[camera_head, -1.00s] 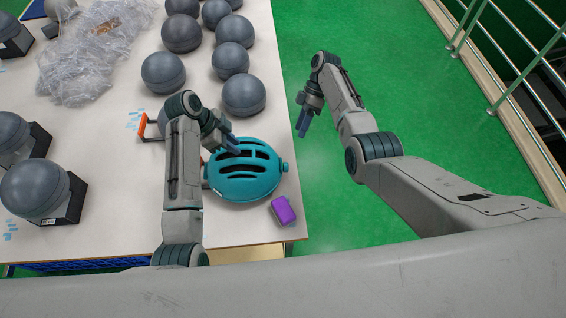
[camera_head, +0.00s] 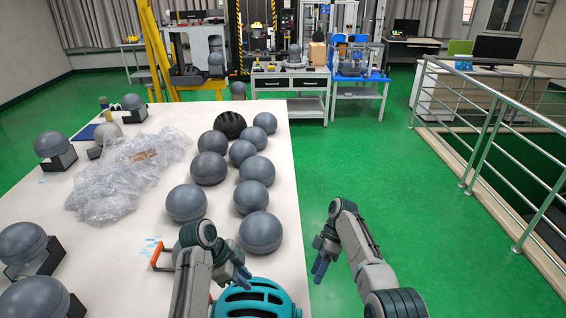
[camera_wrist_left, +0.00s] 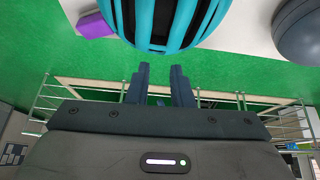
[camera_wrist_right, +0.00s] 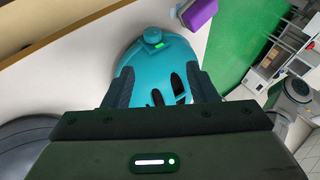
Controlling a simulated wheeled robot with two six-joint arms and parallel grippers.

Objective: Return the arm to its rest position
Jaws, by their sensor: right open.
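My left gripper (camera_head: 243,274) hangs over the table just beyond the teal helmet (camera_head: 258,297). In the left wrist view its two fingers (camera_wrist_left: 162,86) are apart with nothing between them. The helmet (camera_wrist_left: 165,22) is in front of their tips; whether they touch it I cannot tell. My right gripper (camera_head: 320,267) hangs over the green floor, right of the table edge. In the right wrist view its fingers (camera_wrist_right: 162,88) are spread and empty, with the helmet (camera_wrist_right: 163,62) beyond them. In the head view the helmet is cut off by the bottom edge.
The white table (camera_head: 130,215) carries several grey spheres (camera_head: 260,232), a crumpled plastic wrap (camera_head: 125,175) and an orange-handled item (camera_head: 160,254). A purple box (camera_wrist_right: 198,14) lies near the helmet. Green floor (camera_head: 370,170) is clear right of the table, up to a metal railing (camera_head: 490,140).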

